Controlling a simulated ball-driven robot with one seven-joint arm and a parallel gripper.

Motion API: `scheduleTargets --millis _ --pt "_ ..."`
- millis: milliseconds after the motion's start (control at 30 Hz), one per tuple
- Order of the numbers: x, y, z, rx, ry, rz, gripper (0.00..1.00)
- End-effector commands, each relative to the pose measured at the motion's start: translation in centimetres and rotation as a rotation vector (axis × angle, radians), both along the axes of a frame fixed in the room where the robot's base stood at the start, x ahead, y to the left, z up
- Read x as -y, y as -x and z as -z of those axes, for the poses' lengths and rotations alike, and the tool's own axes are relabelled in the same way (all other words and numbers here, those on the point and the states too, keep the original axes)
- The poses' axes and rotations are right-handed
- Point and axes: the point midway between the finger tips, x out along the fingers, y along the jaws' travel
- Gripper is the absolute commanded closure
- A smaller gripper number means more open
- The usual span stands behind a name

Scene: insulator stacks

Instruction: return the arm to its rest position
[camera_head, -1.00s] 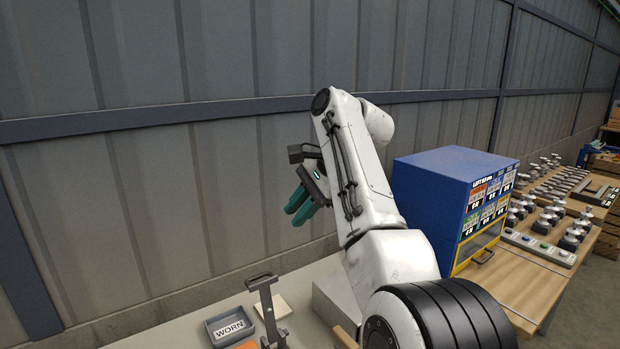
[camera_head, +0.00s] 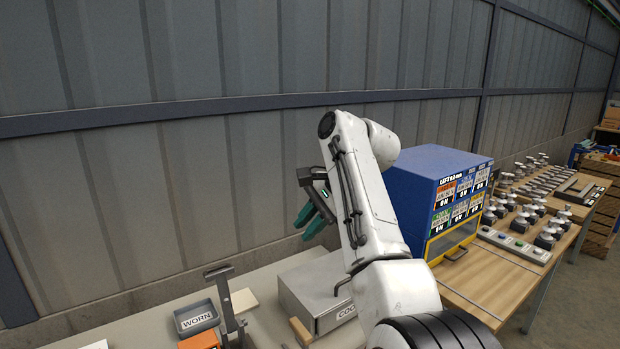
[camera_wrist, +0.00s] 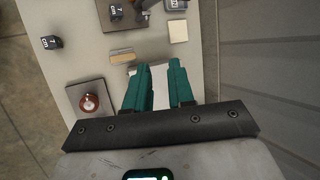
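The fingers are apart, pointing down and to the left. In the wrist view the gripper (camera_wrist: 159,78) shows a gap between its fingers with only a pale surface behind it. Nothing is seen held.
Below are a grey WORN tray (camera_head: 196,319), an upright metal stand (camera_head: 229,309) and a grey metal box (camera_head: 312,290). A blue cabinet (camera_head: 408,193) stands right of the arm. In the wrist view, a red knob (camera_wrist: 90,102) sits on a plate.

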Motion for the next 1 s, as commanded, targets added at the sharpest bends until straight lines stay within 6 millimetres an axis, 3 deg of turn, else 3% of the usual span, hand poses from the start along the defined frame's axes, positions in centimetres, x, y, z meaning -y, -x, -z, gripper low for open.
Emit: scheduleTargets --millis 267,467,600,767,1000 --pt "3.1 0.3 5.5 0.062 0.059 -0.024 0.77" --pt "6.8 1.8 11.6 0.132 0.136 -0.067 0.77" --pt "10.4 4.5 17.1 0.201 0.221 -0.122 0.77" --pt "14.4 8.8 22.5 0.272 0.323 -0.198 0.77" --pt "19.4 17.2 28.3 0.358 0.477 -0.332 0.77"
